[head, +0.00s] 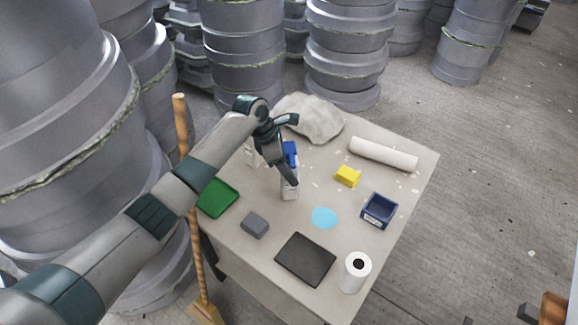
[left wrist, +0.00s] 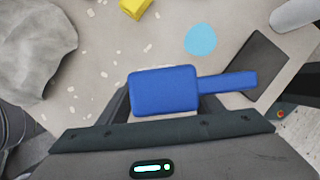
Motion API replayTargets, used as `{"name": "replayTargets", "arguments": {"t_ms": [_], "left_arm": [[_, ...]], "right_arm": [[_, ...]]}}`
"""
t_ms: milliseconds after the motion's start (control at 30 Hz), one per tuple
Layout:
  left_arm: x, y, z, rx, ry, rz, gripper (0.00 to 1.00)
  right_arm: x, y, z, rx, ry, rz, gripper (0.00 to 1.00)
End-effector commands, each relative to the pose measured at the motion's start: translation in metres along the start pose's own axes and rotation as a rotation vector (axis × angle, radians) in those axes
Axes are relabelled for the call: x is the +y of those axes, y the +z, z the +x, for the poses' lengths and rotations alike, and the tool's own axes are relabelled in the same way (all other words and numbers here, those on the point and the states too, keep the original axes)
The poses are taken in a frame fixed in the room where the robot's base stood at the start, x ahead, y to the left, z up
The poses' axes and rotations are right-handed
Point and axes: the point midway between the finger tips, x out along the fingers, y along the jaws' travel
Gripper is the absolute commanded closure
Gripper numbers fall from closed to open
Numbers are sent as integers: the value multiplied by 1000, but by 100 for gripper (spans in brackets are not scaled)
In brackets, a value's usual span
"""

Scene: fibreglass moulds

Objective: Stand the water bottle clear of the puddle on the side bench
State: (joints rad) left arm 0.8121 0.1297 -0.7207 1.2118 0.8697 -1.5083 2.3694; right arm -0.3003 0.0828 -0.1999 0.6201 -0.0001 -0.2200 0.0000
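The water bottle seems to be a white bottle (head: 289,192) with a blue spray head (head: 291,152). It looks upright on the side bench (head: 330,150). In the left wrist view I look down on its blue head (left wrist: 165,90), which hides the body. The light blue puddle (head: 324,218) lies just to its lower right, apart from the bottle's base; it also shows in the left wrist view (left wrist: 201,40). My left gripper (head: 288,172) is at the bottle, with a finger on each side below the head. Whether the fingers press on it is hidden. My right gripper is not in view.
A green tray (head: 217,198), grey block (head: 255,225), black pad (head: 305,260), paper roll (head: 355,273), blue bin (head: 379,210), yellow block (head: 347,176), rolled sheet (head: 384,153) and grey bundle (head: 312,118) are on the bench. A broom (head: 190,200) stands at its left edge.

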Motion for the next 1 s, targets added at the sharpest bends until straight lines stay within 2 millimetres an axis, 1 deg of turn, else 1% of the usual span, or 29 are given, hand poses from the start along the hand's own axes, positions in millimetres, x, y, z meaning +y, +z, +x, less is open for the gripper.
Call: {"name": "replayTargets", "arguments": {"t_ms": [233, 367, 567, 800, 1000], "left_arm": [[1, 1, -3, 0, 2, 2, 41], [1, 1, -13, -1, 2, 2, 41], [1, 1, -41, -1, 3, 2, 41], [1, 2, -84, -3, 3, 2, 41], [1, 1, -111, -1, 2, 1, 41]], "right_arm": [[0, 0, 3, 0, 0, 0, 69], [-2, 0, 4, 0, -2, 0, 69], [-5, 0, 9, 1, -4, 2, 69], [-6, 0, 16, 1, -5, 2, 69], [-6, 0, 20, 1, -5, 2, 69]]}}
